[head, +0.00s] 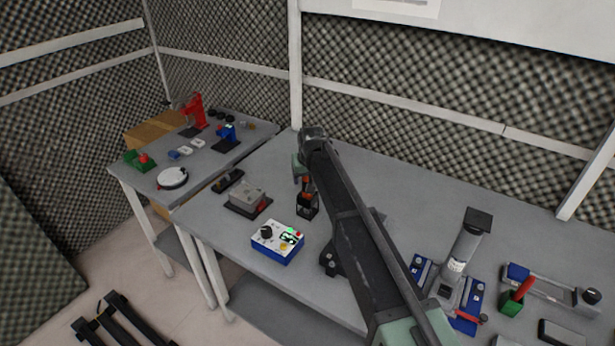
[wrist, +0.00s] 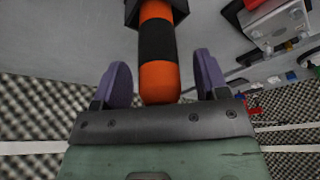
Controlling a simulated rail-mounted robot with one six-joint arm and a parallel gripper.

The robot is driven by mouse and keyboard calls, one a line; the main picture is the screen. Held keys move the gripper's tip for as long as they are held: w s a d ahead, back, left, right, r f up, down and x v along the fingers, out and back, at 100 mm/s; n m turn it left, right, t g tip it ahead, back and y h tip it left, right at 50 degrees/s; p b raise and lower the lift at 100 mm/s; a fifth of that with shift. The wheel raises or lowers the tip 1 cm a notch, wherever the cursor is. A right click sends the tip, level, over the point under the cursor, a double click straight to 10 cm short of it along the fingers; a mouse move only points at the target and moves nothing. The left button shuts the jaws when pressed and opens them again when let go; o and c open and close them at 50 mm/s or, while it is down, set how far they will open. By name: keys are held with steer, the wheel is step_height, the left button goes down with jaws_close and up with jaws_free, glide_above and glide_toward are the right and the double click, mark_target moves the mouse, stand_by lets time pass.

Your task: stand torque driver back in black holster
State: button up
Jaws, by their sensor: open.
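The torque driver (head: 306,181) has an orange and black handle and stands upright in the black holster (head: 308,206), handle end up. In the wrist view the handle (wrist: 157,75) lies between the two purple fingers of my gripper (wrist: 162,68), with a gap on each side. A dark collar, which looks like the holster (wrist: 178,9), surrounds the handle's far part. My gripper (head: 302,176) is open at the top of the driver in the head view, partly hidden by my arm. The driver's lower end is hidden inside the holster.
A blue and white control box (head: 278,242) stands in front of the holster, and a grey device with red (head: 248,198) to its left. A clamp-like stand (head: 466,245) and blue parts stand at the right. A second table (head: 205,160) holds several small items.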

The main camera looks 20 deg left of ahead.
steer(key=p+v, duration=1)
steer(key=shift+r, duration=0.35)
steer(key=shift+s+d, duration=0.15)
